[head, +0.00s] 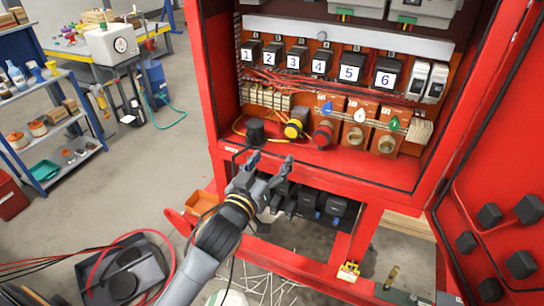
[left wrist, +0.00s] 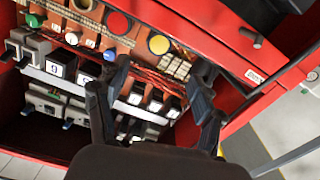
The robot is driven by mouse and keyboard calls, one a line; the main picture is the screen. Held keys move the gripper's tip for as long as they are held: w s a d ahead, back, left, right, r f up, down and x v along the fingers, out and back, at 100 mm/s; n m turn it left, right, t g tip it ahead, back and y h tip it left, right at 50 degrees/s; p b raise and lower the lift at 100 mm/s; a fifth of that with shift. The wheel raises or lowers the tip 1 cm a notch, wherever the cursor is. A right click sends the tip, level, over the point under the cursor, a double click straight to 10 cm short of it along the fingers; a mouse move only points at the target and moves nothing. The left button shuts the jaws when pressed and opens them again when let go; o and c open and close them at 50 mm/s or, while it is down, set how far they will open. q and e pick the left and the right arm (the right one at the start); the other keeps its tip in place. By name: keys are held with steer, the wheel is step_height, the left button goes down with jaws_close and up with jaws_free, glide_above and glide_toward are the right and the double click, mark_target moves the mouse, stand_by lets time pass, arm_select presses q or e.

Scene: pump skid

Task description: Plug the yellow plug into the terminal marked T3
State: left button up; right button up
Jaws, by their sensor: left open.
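The yellow plug (head: 297,123) has a black body and a yellow face, and sits on the red cabinet ledge. Its round yellow face also shows in the left wrist view (left wrist: 159,44). A red plug (head: 323,134) sits to its right, and a black round one (head: 256,131) to its left. Orange terminal blocks (head: 357,110) stand behind, with blue, white and green markers; I cannot read which is T3. My left gripper (head: 270,164) is open and empty, in front of and below the ledge, apart from the yellow plug. Its fingers spread in the left wrist view (left wrist: 160,85). My right gripper is not in view.
Breakers numbered 1 to 6 (head: 321,63) line the panel above, with red wires below them. The cabinet's red left post (head: 204,80) and open right door (head: 500,200) bound the opening. Dark units (head: 330,207) sit under the ledge. The floor at left is partly clear.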

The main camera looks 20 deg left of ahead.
mark_target(290, 131)
arm_select(q)
steer(key=w+p, duration=0.1)
steer(key=w, duration=0.3)
steer(key=w+p, duration=0.1)
steer(key=w, duration=0.3)
steer(key=w+p, duration=0.1)
steer(key=w, duration=0.3)
steer(key=shift+w+d+r+p, duration=0.2)
steer(key=shift+d+p, duration=0.05)
steer(key=shift+p, duration=0.05)
steer(key=shift+w+d, duration=0.1)
steer(key=shift+w, duration=0.55)
